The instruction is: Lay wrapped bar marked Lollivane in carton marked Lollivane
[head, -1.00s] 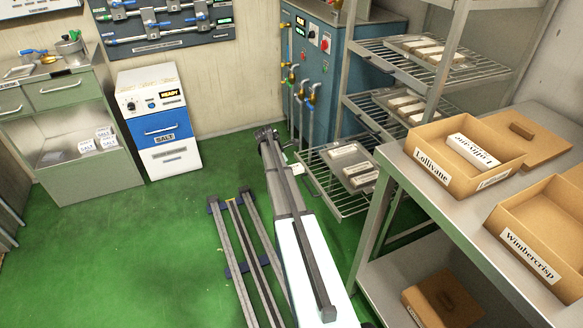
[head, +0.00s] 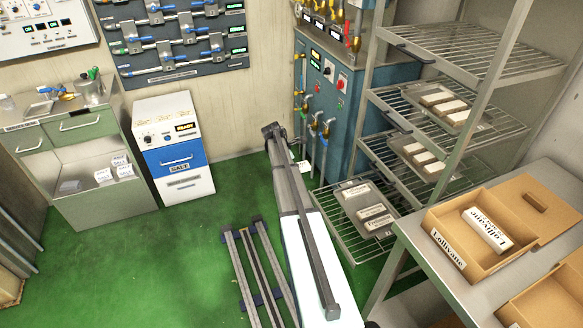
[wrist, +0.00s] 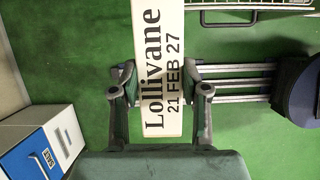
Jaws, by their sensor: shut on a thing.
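My gripper (wrist: 160,78) is shut on a white wrapped bar (wrist: 158,40) printed "Lollivane 21 FEB 27". The bar passes between both fingers, with its upper end outside the wrist view. In the head view my gripper cannot be made out clearly; a small white piece (head: 303,166) shows beside my arm, and I cannot tell if it is the bar. The open cardboard carton marked Lollivane (head: 449,249) stands on the metal table at the right. Another white Lollivane bar (head: 487,231) lies in it, apart from my gripper.
A wire rack (head: 450,130) holds trays of bars beside the metal table (head: 415,230). A second carton (head: 520,310) stands at the lower right edge. A blue machine (head: 335,110), a salt cabinet (head: 173,150) and a green cabinet (head: 90,165) stand behind. The green floor (head: 130,260) is largely clear.

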